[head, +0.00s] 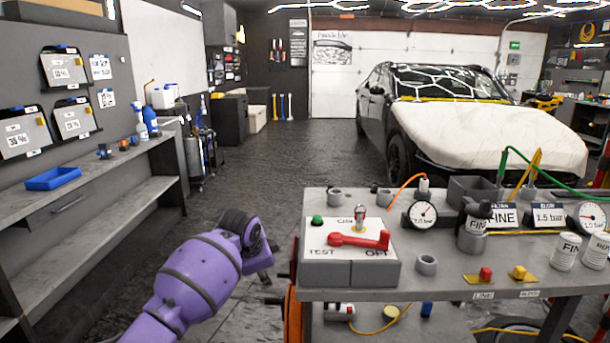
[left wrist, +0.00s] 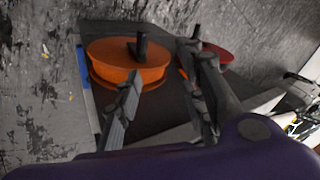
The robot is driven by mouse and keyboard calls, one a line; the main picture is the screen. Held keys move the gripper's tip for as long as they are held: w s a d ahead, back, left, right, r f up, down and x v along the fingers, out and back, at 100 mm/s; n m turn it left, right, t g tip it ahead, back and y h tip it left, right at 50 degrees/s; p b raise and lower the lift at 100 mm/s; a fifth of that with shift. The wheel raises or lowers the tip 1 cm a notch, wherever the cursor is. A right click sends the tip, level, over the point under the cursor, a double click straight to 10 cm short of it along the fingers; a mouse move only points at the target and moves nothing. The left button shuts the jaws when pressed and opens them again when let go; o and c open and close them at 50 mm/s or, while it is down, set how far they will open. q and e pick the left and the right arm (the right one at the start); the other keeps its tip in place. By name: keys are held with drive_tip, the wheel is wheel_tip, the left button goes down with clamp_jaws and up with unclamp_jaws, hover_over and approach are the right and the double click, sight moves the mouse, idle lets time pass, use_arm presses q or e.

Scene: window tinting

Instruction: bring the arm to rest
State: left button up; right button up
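My left arm is purple and comes in from the lower left of the head view. Its dark gripper (head: 268,280) hangs down just left of the grey workbench (head: 450,287), over the floor, mostly hidden behind the wrist. In the left wrist view the two fingers of my left gripper (left wrist: 163,72) are spread apart with nothing between them. Beyond them are an orange reel (left wrist: 118,62) and a red reel (left wrist: 218,54); whether the fingers touch either cannot be told. My right arm and gripper are not in view.
On the workbench are a box with a red lever (head: 358,240), gauges (head: 422,214) and cans (head: 567,252). A shelf bench with a blue tray (head: 53,179) stands left. A car (head: 490,130) with a white cover stands behind. The floor (head: 290,150) between is clear.

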use_arm(q)
drive_tip(key=s+d+f+n+t+h, duration=0.35)
drive_tip(key=s+f+n+t, duration=0.2)
drive_tip(key=s+f, duration=1.2)
drive_tip(key=s+a+f+n+g+y, duration=0.1)
drive_tip(key=s+a+f+n+y, duration=0.2)
drive_tip(key=s, duration=1.3)
drive_tip(key=s+a+f+n+g, duration=0.25)
drive_tip(key=s+a, duration=0.35)
drive_tip(key=s, duration=1.1)
drive_tip(key=s+a+f+n+g+y, duration=0.15)
drive_tip(key=s+a+f, duration=0.25)
drive_tip(key=s, duration=1.2)
drive_tip(key=w+r+n+t+p, duration=0.1)
drive_tip(key=w+r+p, duration=0.4)
drive_tip(key=r+p, duration=0.8)
drive_tip(key=shift+d+t, duration=0.45)
drive_tip(key=shift+t, duration=0.1)
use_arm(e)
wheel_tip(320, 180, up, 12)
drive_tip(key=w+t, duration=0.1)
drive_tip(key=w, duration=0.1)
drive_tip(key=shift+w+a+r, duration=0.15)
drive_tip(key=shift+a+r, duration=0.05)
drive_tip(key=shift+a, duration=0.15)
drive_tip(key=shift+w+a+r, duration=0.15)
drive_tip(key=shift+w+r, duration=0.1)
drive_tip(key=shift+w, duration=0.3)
